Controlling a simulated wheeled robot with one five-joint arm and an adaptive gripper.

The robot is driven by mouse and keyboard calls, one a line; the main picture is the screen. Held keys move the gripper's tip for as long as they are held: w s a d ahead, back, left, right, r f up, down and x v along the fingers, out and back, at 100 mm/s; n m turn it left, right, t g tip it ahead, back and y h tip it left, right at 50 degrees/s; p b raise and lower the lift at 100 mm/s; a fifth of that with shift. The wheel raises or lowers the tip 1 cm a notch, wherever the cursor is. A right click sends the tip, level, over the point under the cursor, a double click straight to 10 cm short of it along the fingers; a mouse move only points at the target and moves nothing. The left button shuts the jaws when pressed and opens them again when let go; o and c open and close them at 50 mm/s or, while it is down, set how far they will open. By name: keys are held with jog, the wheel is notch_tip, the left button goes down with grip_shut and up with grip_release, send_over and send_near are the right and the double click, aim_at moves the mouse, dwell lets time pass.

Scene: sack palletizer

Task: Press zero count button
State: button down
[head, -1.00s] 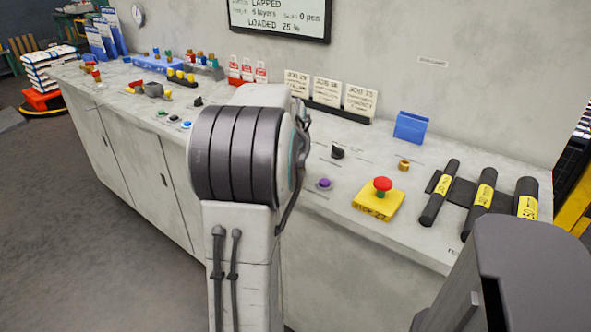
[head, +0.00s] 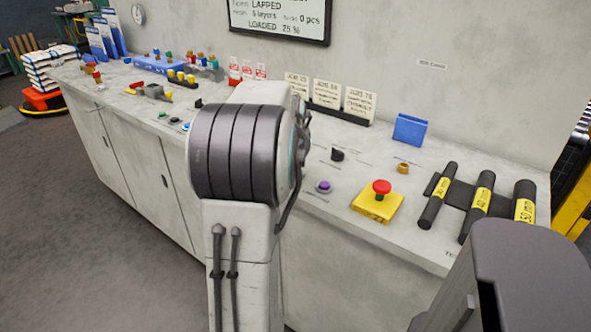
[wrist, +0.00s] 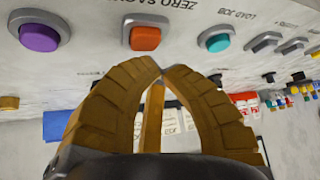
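An orange button (wrist: 145,36) in a grey square bezel sits on the console top in the wrist view, with lettering beside it that begins "ZERO SAC" and is then cut off. A purple button (wrist: 39,36) is to its left and a teal button (wrist: 217,39) to its right. My gripper (wrist: 160,70) has its brown ribbed fingers together at the tips, with nothing visible between them. In the picture the tips are just below the orange button and look apart from it. In the head view my arm hides the gripper and the orange button; the purple button (head: 323,187) shows right of the arm.
A red mushroom button on a yellow base (head: 377,205) stands right of the purple button. A black knob (head: 337,154), a blue holder (head: 410,129) and several black rollers (head: 476,205) are also on the console. A wall screen (head: 280,17) hangs behind.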

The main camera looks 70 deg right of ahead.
jog(key=shift+r, duration=0.2)
jog(key=shift+r+p, duration=2)
jog(key=shift+r, duration=0.35)
jog(key=shift+f, duration=0.1)
